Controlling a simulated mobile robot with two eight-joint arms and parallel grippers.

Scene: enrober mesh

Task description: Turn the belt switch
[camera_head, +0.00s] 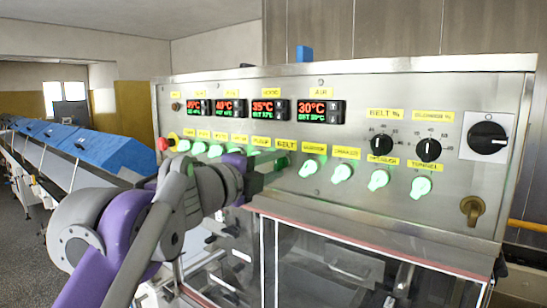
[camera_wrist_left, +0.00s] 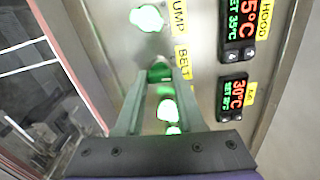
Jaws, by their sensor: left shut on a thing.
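The belt switch is a green-lit knob below the yellow BELT label (camera_head: 287,144) on the steel control panel (camera_head: 235,80). My left gripper (camera_head: 277,165) reaches the panel from the left and is shut on the belt switch. In the left wrist view the belt switch (camera_wrist_left: 160,72) sits between the two fingertips, partly covered by them, next to the BELT label (camera_wrist_left: 183,62). The knob's exact turn angle is hard to tell. My right gripper is not in view.
Several lit green knobs stand in the same row, such as the one (camera_head: 342,173) to the right. Temperature displays (camera_head: 321,110) sit above, black dials (camera_head: 428,149) and a black rotary switch (camera_head: 487,138) at right. A red button (camera_head: 162,144) is at the left edge. Clear machine doors (camera_head: 330,270) lie below.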

